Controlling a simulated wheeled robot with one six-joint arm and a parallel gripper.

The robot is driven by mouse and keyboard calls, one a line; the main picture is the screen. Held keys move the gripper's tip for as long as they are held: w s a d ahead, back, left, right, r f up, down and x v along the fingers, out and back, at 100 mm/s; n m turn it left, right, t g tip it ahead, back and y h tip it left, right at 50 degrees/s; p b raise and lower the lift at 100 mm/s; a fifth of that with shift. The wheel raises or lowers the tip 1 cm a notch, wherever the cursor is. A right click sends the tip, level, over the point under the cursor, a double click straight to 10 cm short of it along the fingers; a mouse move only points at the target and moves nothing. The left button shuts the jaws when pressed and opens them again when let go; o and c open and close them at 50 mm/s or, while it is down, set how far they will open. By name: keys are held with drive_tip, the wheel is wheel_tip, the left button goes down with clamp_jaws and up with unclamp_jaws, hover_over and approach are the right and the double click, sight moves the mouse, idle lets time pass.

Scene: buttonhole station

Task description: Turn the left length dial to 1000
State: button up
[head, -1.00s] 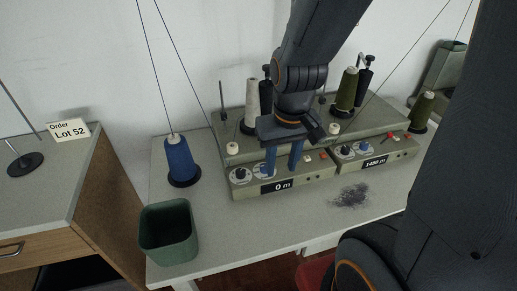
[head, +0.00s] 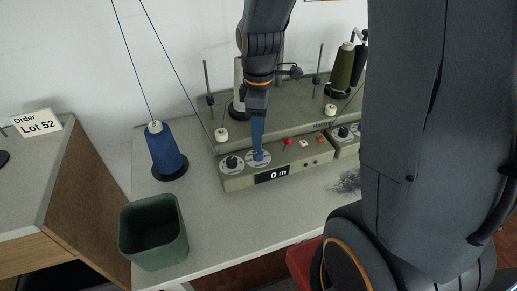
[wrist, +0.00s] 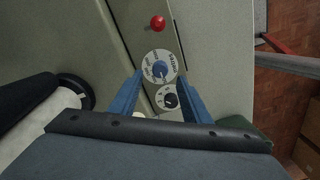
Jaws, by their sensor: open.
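The left winder unit (head: 228,181) has a display (head: 272,175) reading "0 m". On its top are two round white dials. The left one (head: 232,163) has a black knob. The right one has a blue-grey knob and a printed scale, seen in the wrist view (wrist: 160,68); its scale is too small to read. My gripper (head: 258,155) is open, pointing down over this right dial. In the wrist view, its blue fingers (wrist: 154,80) stand either side of the blue-grey knob. Whether they touch it I cannot tell. The black-knobbed dial (wrist: 168,97) lies nearer the wrist.
A red button (head: 287,142) sits right of the dials. A blue thread cone (head: 163,150) with taut threads stands left, a green bin (head: 153,232) in front. Dark lint (head: 347,182) lies on the table. A "Lot 52" card (head: 37,124) stands on the left cabinet.

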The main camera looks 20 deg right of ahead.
sight(259, 153)
drive_tip(key=shift+s+f+p, duration=0.1)
drive_tip(key=shift+f+p, duration=0.2)
drive_tip(key=shift+f, duration=2.65)
drive_tip(key=c, duration=1)
drive_tip(key=shift+c, duration=0.2)
drive_tip(key=shift+r+m, duration=0.1)
drive_tip(key=shift+m, duration=0.3)
drive_tip(key=m+p, duration=0.2)
drive_tip(key=m, duration=0.1)
drive_tip(key=shift+m, duration=0.3)
drive_tip(key=shift+m+p, duration=1)
drive_tip(key=shift+m, duration=1.2)
